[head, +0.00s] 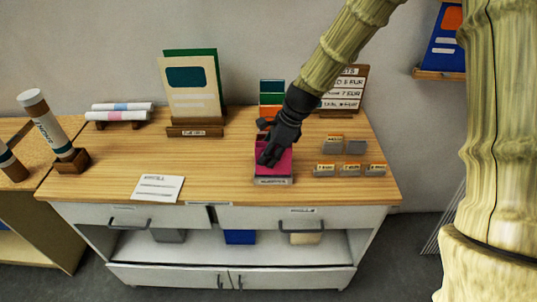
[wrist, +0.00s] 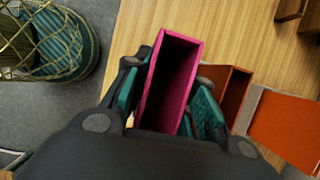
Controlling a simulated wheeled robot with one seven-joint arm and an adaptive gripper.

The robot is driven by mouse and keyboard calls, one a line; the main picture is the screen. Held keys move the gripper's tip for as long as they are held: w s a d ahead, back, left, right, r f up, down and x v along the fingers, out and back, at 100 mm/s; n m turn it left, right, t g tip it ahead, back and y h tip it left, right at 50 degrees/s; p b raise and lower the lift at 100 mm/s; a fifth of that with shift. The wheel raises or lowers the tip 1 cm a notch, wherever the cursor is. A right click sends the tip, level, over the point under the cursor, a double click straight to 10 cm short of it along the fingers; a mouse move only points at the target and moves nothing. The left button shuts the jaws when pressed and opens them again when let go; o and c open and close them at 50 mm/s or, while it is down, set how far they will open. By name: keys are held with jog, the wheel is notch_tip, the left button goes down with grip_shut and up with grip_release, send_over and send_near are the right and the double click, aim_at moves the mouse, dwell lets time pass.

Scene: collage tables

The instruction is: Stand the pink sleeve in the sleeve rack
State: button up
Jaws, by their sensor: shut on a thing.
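The pink sleeve (wrist: 172,85) is a narrow, hollow, open-ended box. In the wrist view it stands between the two fingers of my gripper (wrist: 170,100), which is shut on its sides. In the head view the pink sleeve (head: 285,163) is partly hidden by my dark gripper (head: 268,152), just above or in a low grey labelled holder (head: 273,181) at the table's front. I cannot tell whether it touches the holder. Upright orange, green and white pieces (head: 271,97) stand behind my gripper. No part is clearly readable as the sleeve rack.
The wooden tabletop (head: 225,150) has bare room left of my gripper. A white card (head: 158,188) lies front left. A stand with a tall board (head: 192,90) and a price sign (head: 345,90) are at the back.

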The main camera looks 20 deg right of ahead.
jog(key=shift+f, duration=0.25)
jog(key=shift+f, duration=0.65)
jog(key=shift+f, duration=0.2)
dwell(0.3)
jog(key=shift+f+b, duration=0.3)
jog(key=shift+f, duration=0.4)
jog(key=o, duration=1.1)
jog(key=shift+r, duration=0.1)
